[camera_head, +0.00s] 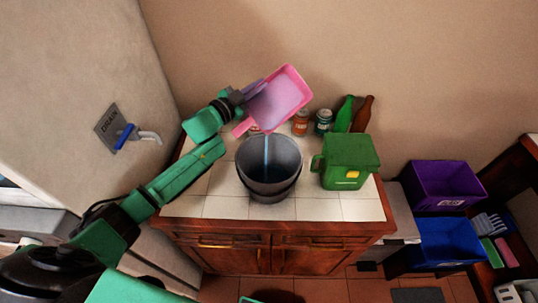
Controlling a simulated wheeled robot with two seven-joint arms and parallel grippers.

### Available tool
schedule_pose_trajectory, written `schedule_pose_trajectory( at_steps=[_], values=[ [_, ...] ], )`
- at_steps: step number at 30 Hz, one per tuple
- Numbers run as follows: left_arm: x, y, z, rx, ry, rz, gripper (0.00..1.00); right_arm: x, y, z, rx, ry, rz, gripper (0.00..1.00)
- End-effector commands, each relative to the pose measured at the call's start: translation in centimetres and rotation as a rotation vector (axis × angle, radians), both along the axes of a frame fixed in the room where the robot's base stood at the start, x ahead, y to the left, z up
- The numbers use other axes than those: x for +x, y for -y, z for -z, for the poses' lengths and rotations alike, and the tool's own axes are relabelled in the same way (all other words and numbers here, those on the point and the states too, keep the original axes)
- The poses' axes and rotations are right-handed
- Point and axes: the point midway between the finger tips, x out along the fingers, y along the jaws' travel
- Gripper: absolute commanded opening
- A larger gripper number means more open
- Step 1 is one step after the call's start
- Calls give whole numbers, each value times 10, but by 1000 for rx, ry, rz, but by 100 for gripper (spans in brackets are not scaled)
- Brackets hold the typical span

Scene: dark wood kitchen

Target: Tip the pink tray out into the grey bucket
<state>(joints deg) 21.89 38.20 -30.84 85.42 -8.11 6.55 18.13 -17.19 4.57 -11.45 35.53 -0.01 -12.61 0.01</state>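The pink tray (293,87) is held up in the air, steeply tilted, above the back of the counter. My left gripper (247,95) is at the tray's left edge and appears shut on it; the fingertips are partly hidden. A pink spout-like part of the tray points down and left. The grey bucket (257,185) stands upright on the tiled counter, below the tray. A thin pale blue vertical streak shows over the bucket's opening, below the tray's lower edge; it looks like falling liquid. My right gripper is out of view.
A green lidded container (348,165) stands right of the bucket. Behind it are a green bottle (345,113), a brown bottle (363,114) and small jars (322,122). Purple (445,183) and blue (447,243) bins are at right.

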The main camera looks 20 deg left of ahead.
Motion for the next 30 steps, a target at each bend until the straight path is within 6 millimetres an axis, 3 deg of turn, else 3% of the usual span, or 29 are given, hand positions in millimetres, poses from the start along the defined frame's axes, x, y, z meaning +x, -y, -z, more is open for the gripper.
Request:
schedule_pose_trajectory(
  at_steps=[30],
  values=[
    [-12,7,-11,58,107,-1,0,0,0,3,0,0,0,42]
  ],
)
